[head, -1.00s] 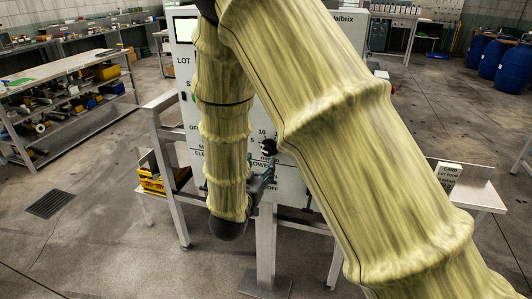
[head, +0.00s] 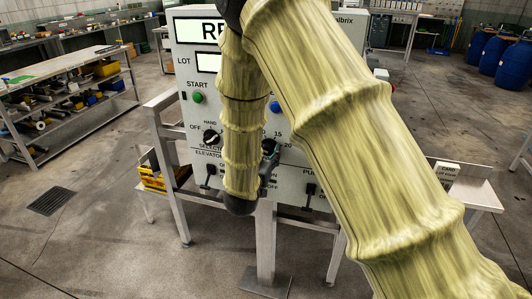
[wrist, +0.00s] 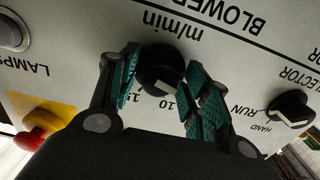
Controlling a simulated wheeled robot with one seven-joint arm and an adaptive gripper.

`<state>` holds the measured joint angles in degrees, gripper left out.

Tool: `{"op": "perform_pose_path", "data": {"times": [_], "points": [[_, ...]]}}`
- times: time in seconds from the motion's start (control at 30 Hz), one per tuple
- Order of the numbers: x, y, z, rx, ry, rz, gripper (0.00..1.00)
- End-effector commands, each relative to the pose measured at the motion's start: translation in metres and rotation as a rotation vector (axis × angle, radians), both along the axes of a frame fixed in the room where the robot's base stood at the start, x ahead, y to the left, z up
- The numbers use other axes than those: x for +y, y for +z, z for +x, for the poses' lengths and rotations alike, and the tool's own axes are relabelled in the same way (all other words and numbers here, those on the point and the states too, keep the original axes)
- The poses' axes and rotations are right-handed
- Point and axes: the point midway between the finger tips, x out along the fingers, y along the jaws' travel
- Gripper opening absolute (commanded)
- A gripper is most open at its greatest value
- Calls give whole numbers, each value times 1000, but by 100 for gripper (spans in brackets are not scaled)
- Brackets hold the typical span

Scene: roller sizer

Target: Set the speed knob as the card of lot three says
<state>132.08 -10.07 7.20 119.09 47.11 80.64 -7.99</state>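The speed knob (wrist: 160,70) is round and black with a pale pointer mark, beside the print m/min, 10 and 15 in the wrist view. Its pointer lies toward the 10 side. My gripper (wrist: 164,84) has its teal-padded fingers spread on either side of the knob; I cannot tell whether they touch it. In the head view my gripper (head: 269,168) is at the panel, partly hidden by my arm. No card of lot three is visible.
The white panel (head: 193,112) carries a green START button (head: 198,98), a selector knob (head: 211,137) and a lever (head: 208,174). The wrist view shows a RUN/HAND selector (wrist: 290,108) at right and a red stop button (wrist: 28,139) at left.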

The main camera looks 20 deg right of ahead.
Motion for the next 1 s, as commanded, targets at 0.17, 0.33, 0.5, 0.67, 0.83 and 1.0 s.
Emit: {"op": "perform_pose_path", "data": {"times": [0.17,0.33,0.5,0.67,0.83,1.0], "points": [[0,0,0,0,0,0,9],[2,0,0,-2,1,2,9],[1,-2,0,-21,1,31,9],[1,-3,0,-64,1,95,9],[0,-5,0,-138,-1,203,9],[0,-6,0,-228,0,337,9]]}}
